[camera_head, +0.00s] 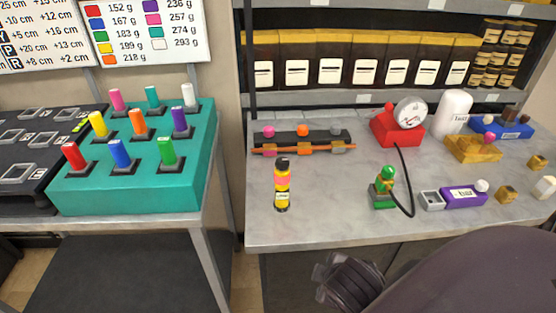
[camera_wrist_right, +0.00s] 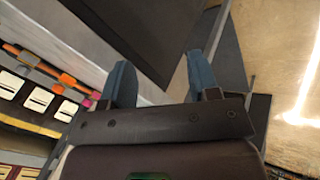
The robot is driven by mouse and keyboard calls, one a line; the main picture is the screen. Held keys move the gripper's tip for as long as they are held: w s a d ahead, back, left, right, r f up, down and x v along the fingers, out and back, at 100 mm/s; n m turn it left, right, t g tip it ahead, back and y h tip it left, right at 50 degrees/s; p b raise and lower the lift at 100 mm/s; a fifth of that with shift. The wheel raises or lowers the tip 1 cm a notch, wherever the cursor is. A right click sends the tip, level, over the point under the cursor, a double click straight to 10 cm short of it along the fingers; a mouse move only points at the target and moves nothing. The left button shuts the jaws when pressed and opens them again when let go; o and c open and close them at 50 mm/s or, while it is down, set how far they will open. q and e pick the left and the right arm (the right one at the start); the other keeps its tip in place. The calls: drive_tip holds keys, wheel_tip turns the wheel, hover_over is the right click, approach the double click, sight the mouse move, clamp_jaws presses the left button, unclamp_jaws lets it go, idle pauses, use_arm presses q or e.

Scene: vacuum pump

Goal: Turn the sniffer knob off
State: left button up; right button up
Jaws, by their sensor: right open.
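A green device (camera_head: 386,175) with a small orange part on its front stands on the grey bench, right of centre. A black hose (camera_head: 403,178) curves beside it, up to a red unit (camera_head: 396,128) with a round white gauge (camera_head: 410,112). No knob is labelled as the sniffer knob, and I cannot tell a knob's setting at this size. In the right wrist view my right gripper (camera_wrist_right: 158,78) is open and empty, its two blue-grey fingers apart. My right arm fills the lower right of the head view, in front of the bench. My left gripper is out of view.
A black and yellow bottle (camera_head: 282,185) stands front left on the bench (camera_head: 330,210). Behind it is a rack (camera_head: 305,140) with coloured knobs. A purple box (camera_head: 464,196) and yellow blocks are at right. A teal box (camera_head: 130,185) with coloured pegs is on the left table.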

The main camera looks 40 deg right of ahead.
drive_tip(key=w+r+n+t+h, duration=0.4)
drive_tip(key=w+r+n, duration=0.3)
drive_tip(key=w+n, duration=0.3)
drive_tip(key=n+t+h, duration=0.3)
drive_tip(key=n+t, duration=0.3)
drive_tip(key=n, duration=0.7)
approach(282, 164)
drive_tip(key=x, duration=0.3)
drive_tip(key=b+x, duration=0.1)
drive_tip(key=x, duration=0.9)
drive_tip(key=shift+d, duration=0.15)
drive_tip(key=c, duration=0.9)
